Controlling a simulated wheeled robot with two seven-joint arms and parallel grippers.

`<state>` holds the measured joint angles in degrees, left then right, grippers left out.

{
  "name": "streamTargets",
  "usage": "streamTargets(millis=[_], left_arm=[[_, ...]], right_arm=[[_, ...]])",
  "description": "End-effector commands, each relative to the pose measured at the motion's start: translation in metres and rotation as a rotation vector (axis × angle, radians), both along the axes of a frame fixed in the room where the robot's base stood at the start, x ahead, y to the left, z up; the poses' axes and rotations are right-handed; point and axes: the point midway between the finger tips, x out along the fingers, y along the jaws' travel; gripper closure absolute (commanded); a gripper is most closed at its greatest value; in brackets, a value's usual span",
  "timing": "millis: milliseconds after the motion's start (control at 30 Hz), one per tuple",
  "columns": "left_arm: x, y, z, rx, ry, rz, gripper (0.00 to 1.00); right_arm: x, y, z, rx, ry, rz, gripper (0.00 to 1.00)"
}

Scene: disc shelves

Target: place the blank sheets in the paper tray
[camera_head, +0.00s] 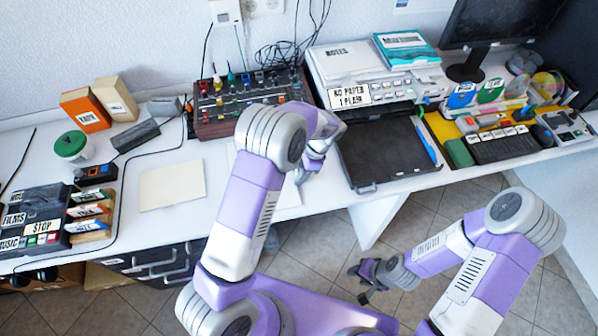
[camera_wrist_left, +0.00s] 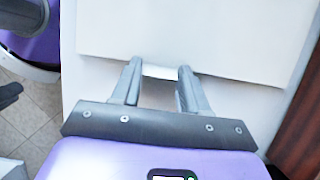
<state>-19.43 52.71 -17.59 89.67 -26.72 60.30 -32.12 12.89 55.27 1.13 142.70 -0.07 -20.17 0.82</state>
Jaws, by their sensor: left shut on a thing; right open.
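The blank white sheets (camera_wrist_left: 200,35) lie flat in the left wrist view, with their near edge between my left gripper's fingers (camera_wrist_left: 158,72). My left gripper is shut on that edge. In the head view the left gripper (camera_head: 302,178) is low over the table, left of the printer, and my arm hides most of these sheets (camera_head: 287,193). The black paper tray (camera_head: 385,160) is pulled out at the front of the printer (camera_head: 375,75), just right of my left gripper. My right gripper (camera_head: 364,282) is open and empty, low over the floor.
A cream sheet or folder (camera_head: 172,186) lies on the table to the left. A mixer with knobs (camera_head: 250,100) stands behind my left arm. A keyboard-like panel and disc racks (camera_head: 500,145) stand right of the tray. Clear table lies around the cream sheet.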

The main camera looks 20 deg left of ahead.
Motion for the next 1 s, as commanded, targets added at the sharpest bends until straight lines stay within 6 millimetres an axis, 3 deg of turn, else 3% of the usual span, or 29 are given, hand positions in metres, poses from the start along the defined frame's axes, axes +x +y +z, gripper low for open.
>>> streamTargets(millis=[233, 267, 400, 767, 1000], left_arm=[[0.000, 0.000, -0.002, 0.000, -0.001, 0.000, 0.88], [0.000, 0.000, -0.001, 0.000, -0.001, 0.000, 0.51], [0.000, 0.000, -0.001, 0.000, -0.001, 0.000, 0.31], [0.001, -0.001, 0.005, -0.001, -0.002, -0.002, 0.31], [0.010, -0.016, 0.045, -0.003, -0.006, -0.002, 0.31]], right_arm=[[0.000, 0.000, -0.001, 0.000, 0.000, 0.000, 0.57], [0.000, 0.000, 0.000, 0.000, 0.000, 0.000, 0.57], [0.000, 0.000, 0.000, 0.000, 0.000, 0.000, 0.57], [0.000, 0.000, 0.002, 0.000, 0.000, 0.000, 0.57], [0.000, 0.000, 0.015, 0.000, 0.000, 0.000, 0.57]])
